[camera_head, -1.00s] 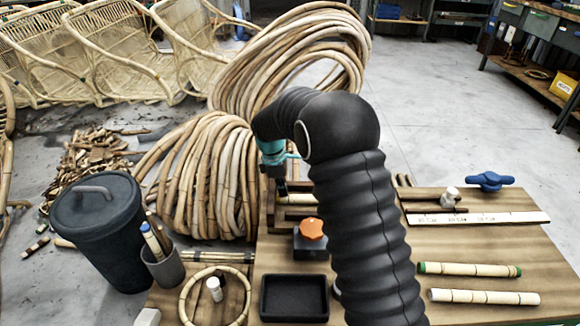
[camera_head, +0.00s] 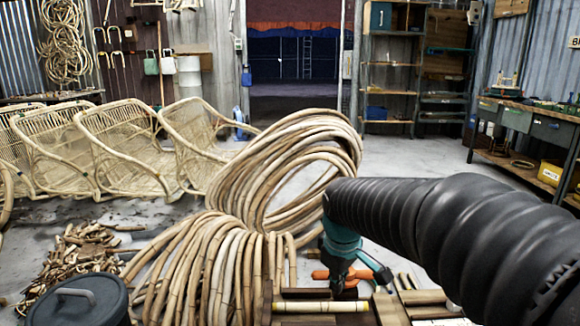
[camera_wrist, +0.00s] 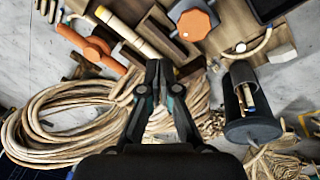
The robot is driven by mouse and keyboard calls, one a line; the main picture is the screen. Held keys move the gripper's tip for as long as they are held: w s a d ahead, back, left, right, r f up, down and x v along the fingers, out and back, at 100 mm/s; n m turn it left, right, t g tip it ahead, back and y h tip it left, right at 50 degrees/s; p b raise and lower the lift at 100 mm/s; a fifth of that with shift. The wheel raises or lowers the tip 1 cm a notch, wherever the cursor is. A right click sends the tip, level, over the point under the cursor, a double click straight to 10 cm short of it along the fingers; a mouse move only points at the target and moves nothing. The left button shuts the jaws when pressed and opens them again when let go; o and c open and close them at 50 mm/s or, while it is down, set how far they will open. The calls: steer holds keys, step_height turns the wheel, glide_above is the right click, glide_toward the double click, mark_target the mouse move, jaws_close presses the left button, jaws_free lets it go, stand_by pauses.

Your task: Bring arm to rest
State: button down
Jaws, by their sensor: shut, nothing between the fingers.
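My gripper (camera_wrist: 158,75) is shut and empty, its two dark fingertips together in the middle of the wrist view. In the head view my black-sleeved arm comes in from the right, and the teal wrist hangs at centre right over the back of the workbench. The gripper's tips there are hard to make out near the wooden rack (camera_head: 375,311). A pale rattan piece (camera_head: 320,307) lies at the bench's back edge, and a rattan piece (camera_wrist: 125,36) also shows in the wrist view, ahead of the fingers.
Large rattan coils (camera_head: 225,265) stand on the floor behind the bench. A dark bin (camera_head: 80,303) is at lower left, beside a pile of offcuts (camera_head: 72,255). Rattan chairs (camera_head: 125,150) line the left. An orange-handled tool (camera_wrist: 92,46) lies near the rack. Floor at the back right is clear.

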steer(key=s+d+m+t, duration=0.1)
steer(key=s+m, duration=0.3)
steer(key=s, duration=0.6)
steer(key=s+d+r+m+t, duration=0.1)
steer(key=s+d+m, duration=0.3)
steer(key=s, duration=0.5)
steer(key=shift+s+d+r+m+t, duration=0.3)
steer(key=shift+s+m+t, duration=0.1)
steer(key=shift+t, duration=0.1)
